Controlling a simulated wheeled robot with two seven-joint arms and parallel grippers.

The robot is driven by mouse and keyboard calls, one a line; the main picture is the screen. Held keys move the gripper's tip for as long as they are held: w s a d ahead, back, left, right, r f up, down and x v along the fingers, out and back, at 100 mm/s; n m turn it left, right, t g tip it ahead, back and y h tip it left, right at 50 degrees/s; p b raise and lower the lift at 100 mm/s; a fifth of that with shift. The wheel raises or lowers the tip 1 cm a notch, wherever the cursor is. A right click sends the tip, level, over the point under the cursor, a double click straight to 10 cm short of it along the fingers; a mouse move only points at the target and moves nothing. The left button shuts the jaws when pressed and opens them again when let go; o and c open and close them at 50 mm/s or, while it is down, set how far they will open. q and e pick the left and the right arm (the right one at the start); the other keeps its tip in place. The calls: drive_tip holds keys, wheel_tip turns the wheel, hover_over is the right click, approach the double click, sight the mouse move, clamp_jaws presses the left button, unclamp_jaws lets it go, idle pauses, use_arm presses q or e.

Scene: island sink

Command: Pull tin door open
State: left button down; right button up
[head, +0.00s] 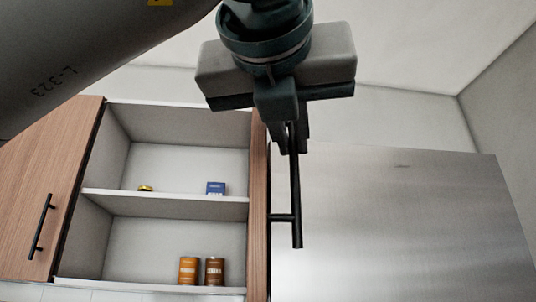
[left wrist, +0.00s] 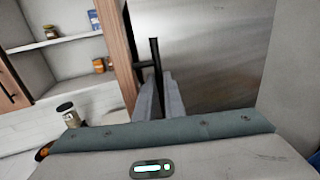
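The wall cabinet holding two tins, orange (head: 188,271) and brown (head: 214,271), has its front open to view. Its right wooden door (head: 258,215) shows nearly edge-on, swung out from the cabinet. A black bar handle (head: 296,225) stands off that door's right face. My left gripper (head: 292,142) is at the handle's upper part in the head view. In the left wrist view its two fingers (left wrist: 161,98) lie on either side of the black bar (left wrist: 154,55), close against it. My right gripper is in neither view.
A left wooden door (head: 45,200) with a black handle is beside the shelves. A yellow-lidded item (head: 145,188) and a blue box (head: 215,188) stand on the upper shelf. A large steel panel (head: 400,220) fills the right. A jar (left wrist: 68,114) stands low left.

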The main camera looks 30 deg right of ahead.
use_arm(q)
drive_tip(key=c, duration=1.9)
unclamp_jaws()
drive_tip(key=shift+a+r, duration=0.1)
drive_tip(key=shift+r, duration=0.15)
drive_tip(key=shift+o, duration=0.3)
drive_tip(key=shift+f, duration=0.1)
drive_tip(key=shift+f, duration=0.1)
